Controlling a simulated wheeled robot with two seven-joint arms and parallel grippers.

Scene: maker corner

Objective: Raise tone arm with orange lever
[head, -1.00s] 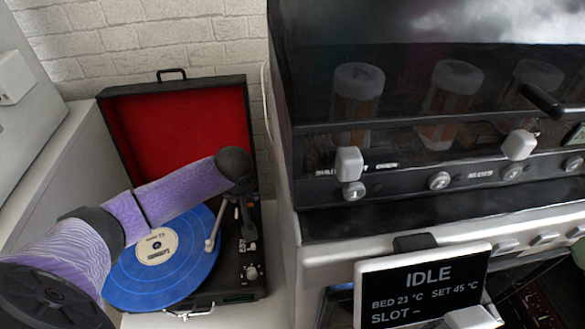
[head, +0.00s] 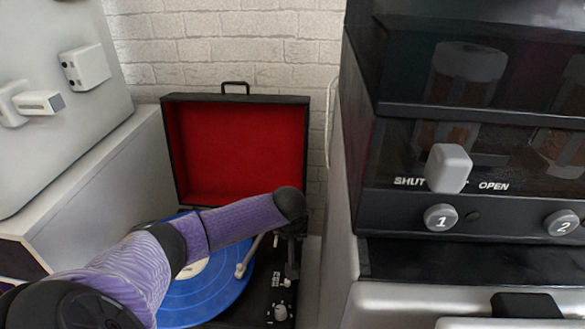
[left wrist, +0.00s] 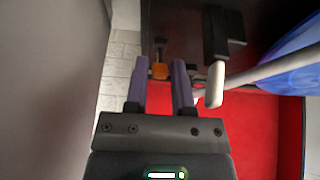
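The record player's blue record (head: 215,300) shows in the head view, with the pale tone arm (head: 249,257) at its right side. In the left wrist view the tone arm (left wrist: 270,69) runs to the right over the record (left wrist: 285,48). The small orange lever (left wrist: 159,71) sits between the fingertips of my left gripper (left wrist: 158,68). The fingers are apart with a gap on each side of the lever, so it looks open around it. In the head view my left arm partly covers the record, and the lever cannot be made out. My right gripper is out of view.
The player's open red-lined lid (head: 235,150) stands behind the deck, against a white brick wall (head: 250,45). A black and grey machine (head: 400,215) with numbered knobs stands close on the right. A grey cabinet (head: 100,190) is on the left.

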